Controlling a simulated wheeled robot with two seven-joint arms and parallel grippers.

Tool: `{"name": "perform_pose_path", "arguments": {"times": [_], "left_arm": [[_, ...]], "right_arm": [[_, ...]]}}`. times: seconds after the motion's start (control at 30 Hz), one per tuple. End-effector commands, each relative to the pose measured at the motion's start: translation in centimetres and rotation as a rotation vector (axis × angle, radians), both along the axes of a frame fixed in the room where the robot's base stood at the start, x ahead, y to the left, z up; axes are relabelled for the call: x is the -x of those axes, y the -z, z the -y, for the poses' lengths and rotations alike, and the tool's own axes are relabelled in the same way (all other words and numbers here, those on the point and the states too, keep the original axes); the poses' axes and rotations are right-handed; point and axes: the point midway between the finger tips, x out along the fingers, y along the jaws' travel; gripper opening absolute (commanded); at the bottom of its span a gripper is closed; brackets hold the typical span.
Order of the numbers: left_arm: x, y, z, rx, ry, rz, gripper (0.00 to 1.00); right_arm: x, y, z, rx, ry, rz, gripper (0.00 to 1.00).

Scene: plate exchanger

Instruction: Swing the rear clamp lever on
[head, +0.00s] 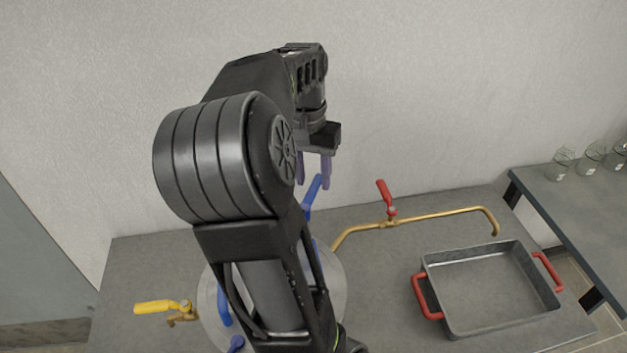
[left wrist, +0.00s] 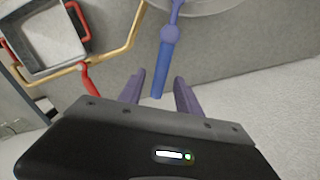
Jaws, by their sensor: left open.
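The rear clamp lever (head: 313,193) is blue and stands up at the back of the round metal plate exchanger (head: 338,290), which my left arm largely hides. My left gripper (head: 314,180) is open, with purple fingers pointing down around the lever's upper end in the head view. In the left wrist view the lever (left wrist: 166,62) points its free end between the two open fingers (left wrist: 159,88). I cannot tell whether a finger touches it. Another blue lever (head: 223,306) shows at the front left of the exchanger. My right gripper is out of view.
A brass pipe with a red-handled valve (head: 388,200) runs behind a grey tray with red handles (head: 485,290) on the right. A yellow-handled valve (head: 155,307) is at the front left. The wall stands close behind the bench. Glass jars (head: 590,157) stand on the side table.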

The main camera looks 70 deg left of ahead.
Motion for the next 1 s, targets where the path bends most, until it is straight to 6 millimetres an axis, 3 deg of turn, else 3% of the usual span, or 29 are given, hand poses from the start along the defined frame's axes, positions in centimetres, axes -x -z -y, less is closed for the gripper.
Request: {"name": "perform_pose_path", "arguments": {"times": [0.2,0.33,1.0], "left_arm": [[0.1,-3.6,-0.2,-0.004,0.001,0.003,0.41],[0.3,-5.7,-0.2,-0.001,0.0,0.001,0.41],[0.3,-6.1,-0.2,0.0,0.001,0.0,0.41]], "right_arm": [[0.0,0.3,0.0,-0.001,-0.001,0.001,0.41],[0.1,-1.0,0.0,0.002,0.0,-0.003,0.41],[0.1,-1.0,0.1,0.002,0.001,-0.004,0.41]]}}
